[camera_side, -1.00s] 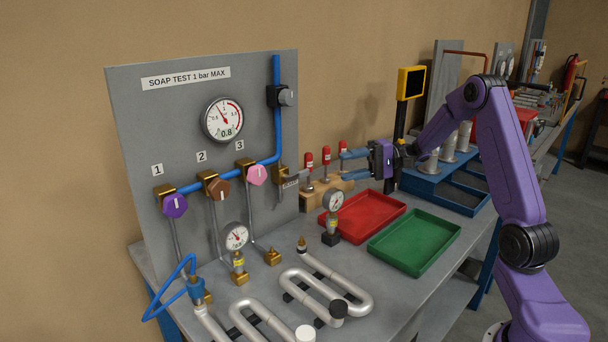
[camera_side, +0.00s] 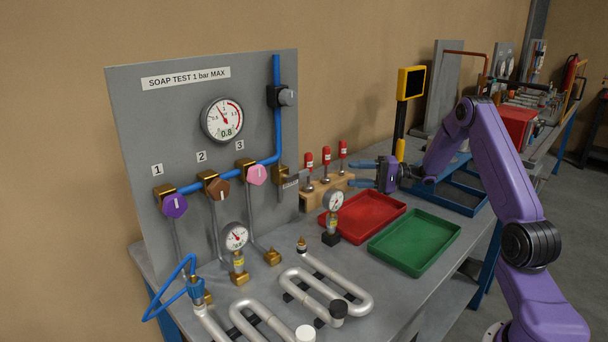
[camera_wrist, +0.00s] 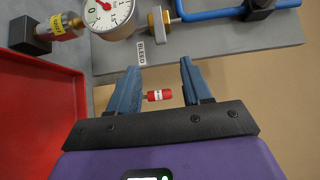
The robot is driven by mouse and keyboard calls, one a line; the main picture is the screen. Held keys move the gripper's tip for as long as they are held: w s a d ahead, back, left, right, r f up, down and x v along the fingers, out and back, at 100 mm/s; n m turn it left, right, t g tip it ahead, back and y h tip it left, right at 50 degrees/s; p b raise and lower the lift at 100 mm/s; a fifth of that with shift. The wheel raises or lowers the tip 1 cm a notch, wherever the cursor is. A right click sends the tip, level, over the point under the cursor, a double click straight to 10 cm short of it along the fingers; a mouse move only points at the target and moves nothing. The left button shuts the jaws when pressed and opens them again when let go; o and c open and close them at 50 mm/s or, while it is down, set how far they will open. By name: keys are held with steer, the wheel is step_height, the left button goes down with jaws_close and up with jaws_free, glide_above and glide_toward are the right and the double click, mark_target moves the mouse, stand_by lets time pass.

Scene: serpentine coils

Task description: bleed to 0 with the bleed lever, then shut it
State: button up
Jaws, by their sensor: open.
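The bleed valve (camera_side: 279,176) is brass, at the lower right of the grey panel, with a grey lever (camera_side: 293,178) and a label below it. The wrist view shows the brass valve (camera_wrist: 155,22) and the BLEED label (camera_wrist: 141,52) beyond my fingers. The panel gauge (camera_side: 223,119) reads 0.8. My gripper (camera_side: 352,172) is open and empty, to the right of the lever and apart from it. In the wrist view, my gripper (camera_wrist: 158,68) has blue fingers spread either side of a red-handled tool, which lies beyond them; I cannot tell any contact.
Several red-handled tools (camera_side: 326,156) stand in a wooden block below and left of my gripper. A red tray (camera_side: 400,208), a green tray (camera_side: 447,262) and a small standing gauge (camera_side: 333,202) are on the bench. Purple, brown and pink knobs (camera_side: 255,175) line the panel.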

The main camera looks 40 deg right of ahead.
mark_target(307, 173)
steer(key=x, duration=1.5)
steer(key=shift+w+a, duration=0.1)
steer(key=shift+a, duration=0.05)
jaws_close()
